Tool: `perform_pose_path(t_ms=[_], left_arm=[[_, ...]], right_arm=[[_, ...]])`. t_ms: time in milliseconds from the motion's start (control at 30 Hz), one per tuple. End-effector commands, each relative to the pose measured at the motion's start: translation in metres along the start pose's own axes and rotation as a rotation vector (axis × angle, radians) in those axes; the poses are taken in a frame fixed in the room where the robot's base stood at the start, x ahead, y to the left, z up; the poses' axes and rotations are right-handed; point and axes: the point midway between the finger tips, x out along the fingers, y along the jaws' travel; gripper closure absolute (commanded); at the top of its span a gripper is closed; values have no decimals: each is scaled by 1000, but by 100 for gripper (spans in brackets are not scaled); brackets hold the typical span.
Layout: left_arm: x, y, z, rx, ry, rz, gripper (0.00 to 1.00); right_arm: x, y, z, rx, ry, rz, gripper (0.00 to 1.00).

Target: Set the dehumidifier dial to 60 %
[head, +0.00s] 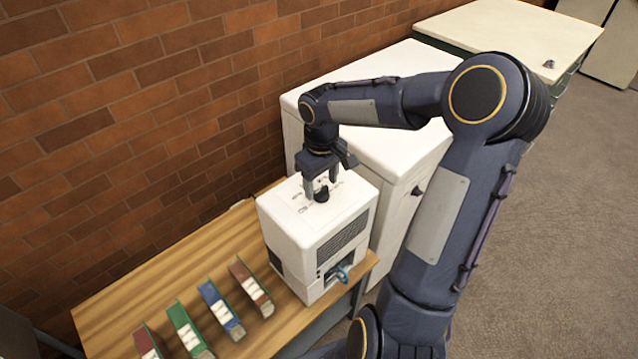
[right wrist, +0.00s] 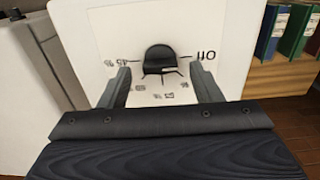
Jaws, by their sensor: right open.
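The white dehumidifier (head: 309,236) stands on the wooden table, with dark vents on its front. Its black dial (head: 321,195) is on the top face, with printed marks around it. In the right wrist view the dial (right wrist: 160,58) sits between and beyond the two fingers, with gaps on both sides. My right gripper (head: 322,190) points down over the dial, its fingers apart on either side of it. The right gripper's fingers (right wrist: 163,88) hold nothing. The marks are too small and upside down to read the dial setting surely. My left gripper is not in view.
Several upright binders (head: 220,308) stand in a row on the wooden table (head: 130,285), left of the dehumidifier. A white cabinet (head: 400,160) stands close behind it to the right. A brick wall (head: 130,110) runs along the back. A blue item (head: 343,274) sits at the dehumidifier's lower front.

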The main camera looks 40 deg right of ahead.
Motion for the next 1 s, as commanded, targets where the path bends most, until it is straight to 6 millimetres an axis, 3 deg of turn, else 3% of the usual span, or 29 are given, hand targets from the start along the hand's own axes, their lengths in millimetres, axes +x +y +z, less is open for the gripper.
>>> perform_pose_path(t_ms=[133,400,767,1000], left_arm=[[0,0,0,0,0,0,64],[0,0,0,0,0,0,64],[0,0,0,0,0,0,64],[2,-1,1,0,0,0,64]], right_arm=[[11,-1,0,0,0,-1,42],[13,-1,0,0,1,0,42],[12,-1,0,0,1,0,86],[13,-1,0,23,2,0,86]])
